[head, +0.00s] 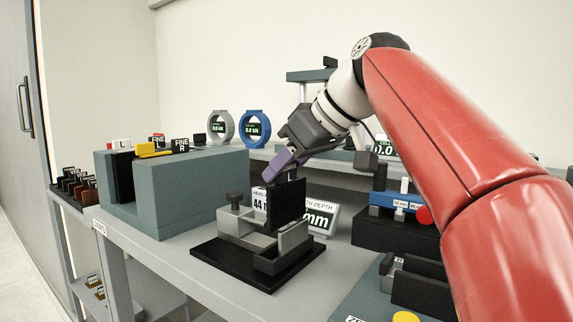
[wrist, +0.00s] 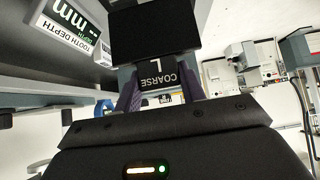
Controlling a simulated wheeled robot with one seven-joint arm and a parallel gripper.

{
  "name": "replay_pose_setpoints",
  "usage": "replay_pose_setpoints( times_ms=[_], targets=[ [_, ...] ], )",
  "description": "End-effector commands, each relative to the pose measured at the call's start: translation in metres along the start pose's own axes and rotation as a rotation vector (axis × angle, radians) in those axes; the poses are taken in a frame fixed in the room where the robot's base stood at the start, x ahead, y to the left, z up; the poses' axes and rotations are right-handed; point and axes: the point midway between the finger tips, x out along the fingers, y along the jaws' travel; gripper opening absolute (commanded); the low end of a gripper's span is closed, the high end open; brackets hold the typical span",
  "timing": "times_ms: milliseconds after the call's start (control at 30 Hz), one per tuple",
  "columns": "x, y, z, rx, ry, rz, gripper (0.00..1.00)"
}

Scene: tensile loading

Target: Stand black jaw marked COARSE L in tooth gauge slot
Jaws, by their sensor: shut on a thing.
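The black jaw (head: 287,203) is an upright dark plate at the tooth gauge in the head view. The wrist view shows its label, COARSE L, on the tab (wrist: 157,78) below the broad black plate. My gripper (head: 281,166) comes down from the upper right, its purple fingers shut on the tab at the jaw's top. The tooth gauge (head: 243,268) has a black base, grey blocks and a dark knob. The jaw's lower edge is hidden among the grey blocks, so I cannot tell whether it rests on the slot floor.
A TOOTH DEPTH display (head: 320,218) stands behind the gauge. A large grey-green block (head: 188,190) with labelled jaws stands at left. A blue-and-black fixture (head: 395,208) and another grey-green fixture (head: 370,295) stand at right. Some bench in front of the gauge is clear.

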Motion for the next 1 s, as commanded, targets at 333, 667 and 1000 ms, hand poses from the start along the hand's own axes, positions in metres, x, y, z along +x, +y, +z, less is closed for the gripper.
replay_pose_setpoints(
  times_ms=[333,667,1000],
  targets=[
    [0.004,-0.001,0.005,-0.002,0.004,0.002,0.0],
    [0.009,-0.001,0.01,-0.002,0.005,0.002,0.0],
    [0.015,-0.001,0.015,-0.002,0.005,0.002,0.0]
  ],
)
